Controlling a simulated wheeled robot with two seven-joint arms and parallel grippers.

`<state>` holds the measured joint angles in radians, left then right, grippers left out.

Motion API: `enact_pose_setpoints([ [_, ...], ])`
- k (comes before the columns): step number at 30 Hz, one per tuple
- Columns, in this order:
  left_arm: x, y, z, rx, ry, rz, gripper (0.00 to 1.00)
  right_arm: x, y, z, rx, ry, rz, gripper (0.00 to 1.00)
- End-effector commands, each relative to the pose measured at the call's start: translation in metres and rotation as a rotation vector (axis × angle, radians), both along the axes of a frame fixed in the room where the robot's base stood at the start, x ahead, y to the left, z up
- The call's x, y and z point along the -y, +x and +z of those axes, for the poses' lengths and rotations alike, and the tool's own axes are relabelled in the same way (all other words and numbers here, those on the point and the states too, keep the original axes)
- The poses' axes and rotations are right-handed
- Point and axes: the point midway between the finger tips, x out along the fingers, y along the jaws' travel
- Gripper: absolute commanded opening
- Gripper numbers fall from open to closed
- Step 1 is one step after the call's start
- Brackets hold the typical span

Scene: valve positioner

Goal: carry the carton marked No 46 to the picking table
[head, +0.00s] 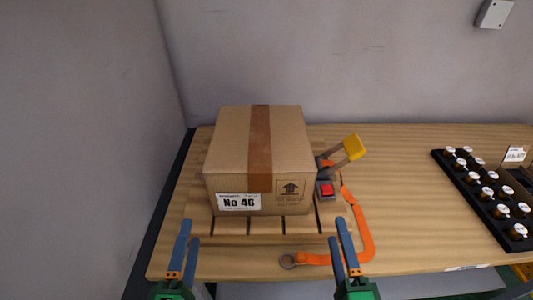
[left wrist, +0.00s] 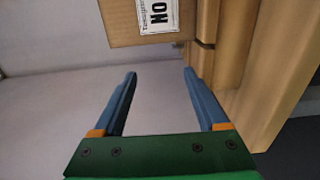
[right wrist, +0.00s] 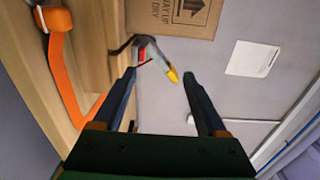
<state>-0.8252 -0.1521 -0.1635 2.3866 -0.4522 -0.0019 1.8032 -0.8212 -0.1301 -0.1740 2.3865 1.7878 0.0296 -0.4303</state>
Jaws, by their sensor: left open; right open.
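The carton marked No 46 (head: 232,155) is a closed brown box with brown tape over its top. It sits upright on a wooden slatted pallet (head: 265,226) on the table. Its label shows in part in the left wrist view (left wrist: 180,12), and its arrow print in the right wrist view (right wrist: 195,12). My left gripper (head: 188,232) is open and empty in front of the carton's left side. My right gripper (head: 337,228) is open and empty in front of its right side. Neither touches the carton. The carton's back is hidden.
A yellow-handled lever (head: 354,147) and a red-topped buckle (head: 326,189) stand beside the carton. A black rack of white-capped bottles (head: 485,195) is further right. A wall rises at left.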

Motion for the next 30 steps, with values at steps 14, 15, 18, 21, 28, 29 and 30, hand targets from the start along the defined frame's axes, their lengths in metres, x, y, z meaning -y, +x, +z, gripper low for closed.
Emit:
enact_pose_setpoints([
  [14, 0.0, 0.054, 0.001, 0.005, 0.005, -0.002, 0.75, -0.001, 0.054, 0.002, 0.008, -0.004, 0.005, 0.75],
  [15, 0.0, 0.062, 0.001, 0.005, 0.006, -0.002, 0.75, -0.001, 0.062, 0.002, 0.007, -0.004, 0.005, 0.75],
  [18, 0.0, 0.082, 0.001, 0.003, 0.005, -0.001, 0.75, -0.001, 0.082, 0.001, 0.007, -0.004, 0.004, 0.75],
  [21, 0.0, 0.102, 0.0, 0.002, 0.006, -0.002, 0.75, -0.001, 0.102, 0.001, 0.005, -0.003, 0.003, 0.75],
  [28, 0.0, 0.14, 0.0, 0.0, 0.006, -0.001, 0.75, -0.001, 0.141, 0.001, 0.004, -0.002, 0.003, 0.75],
  [29, 0.001, 0.143, 0.0, 0.0, 0.004, 0.0, 0.75, -0.002, 0.143, 0.0, 0.003, 0.0, 0.003, 0.75],
  [30, 0.006, 0.141, -0.001, -0.002, 0.002, 0.0, 0.75, -0.007, 0.141, 0.0, 0.002, 0.003, 0.004, 0.75],
])
